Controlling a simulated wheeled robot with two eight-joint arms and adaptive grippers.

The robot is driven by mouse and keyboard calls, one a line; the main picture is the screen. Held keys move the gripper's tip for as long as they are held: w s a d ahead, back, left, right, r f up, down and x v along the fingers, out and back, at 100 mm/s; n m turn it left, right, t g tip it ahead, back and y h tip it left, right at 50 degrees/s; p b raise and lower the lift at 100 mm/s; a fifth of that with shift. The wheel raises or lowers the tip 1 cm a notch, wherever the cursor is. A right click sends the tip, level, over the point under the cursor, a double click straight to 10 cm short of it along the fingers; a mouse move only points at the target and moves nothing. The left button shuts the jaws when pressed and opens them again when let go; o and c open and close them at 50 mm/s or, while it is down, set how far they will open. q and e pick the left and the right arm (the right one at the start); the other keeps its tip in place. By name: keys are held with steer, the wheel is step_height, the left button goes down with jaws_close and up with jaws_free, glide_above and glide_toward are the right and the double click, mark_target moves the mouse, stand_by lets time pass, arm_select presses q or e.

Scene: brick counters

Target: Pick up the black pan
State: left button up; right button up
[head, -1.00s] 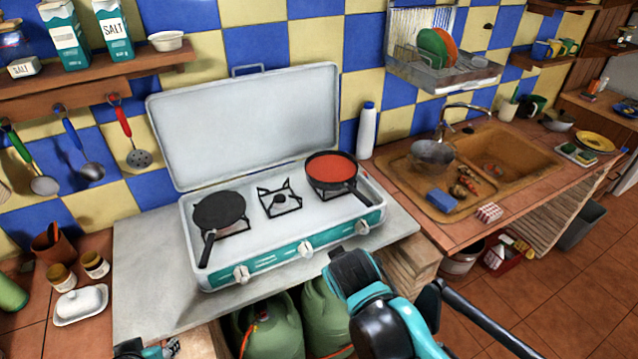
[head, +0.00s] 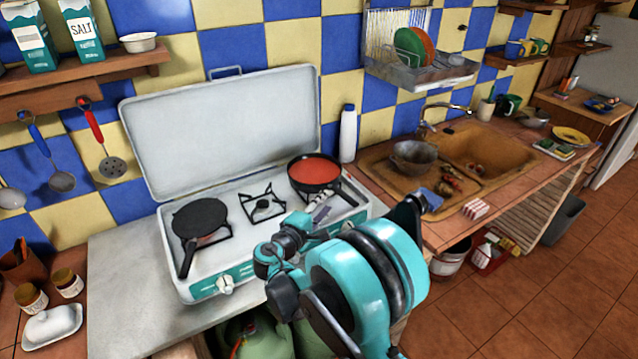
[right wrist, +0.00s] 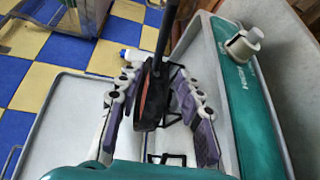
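A flat black pan (head: 200,217) sits on the left burner of the camping stove, its handle toward the front. A second black pan (head: 315,186) with a red inside sits on the right burner, its handle (head: 352,194) toward the front right. My right gripper (head: 322,208) is over the stove's front, close to the red-inside pan and partly covering the stove. In the right wrist view its purple-padded fingers (right wrist: 158,100) are spread, with that pan (right wrist: 146,98) and its dark handle (right wrist: 166,32) showing between them. Contact cannot be told. My left gripper is out of view.
The stove's open lid (head: 225,130) stands behind the burners. A white bottle (head: 348,133) is at the stove's back right. An empty burner (head: 263,204) lies between the pans. A butter dish (head: 52,325) is at front left.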

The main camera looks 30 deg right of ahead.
mark_target(335, 192)
steer(key=shift+w+f, duration=0.15)
steer(key=shift+w, duration=0.15)
steer(key=shift+w+d+h, duration=0.15)
steer(key=shift+h, duration=0.15)
steer(key=shift+b+x, duration=0.35)
steer(key=shift+x, duration=0.6)
steer(key=b+x, duration=0.2)
steer(key=x, duration=0.3)
steer(key=shift+d, duration=0.25)
steer(key=shift+c, duration=0.6)
jaws_close()
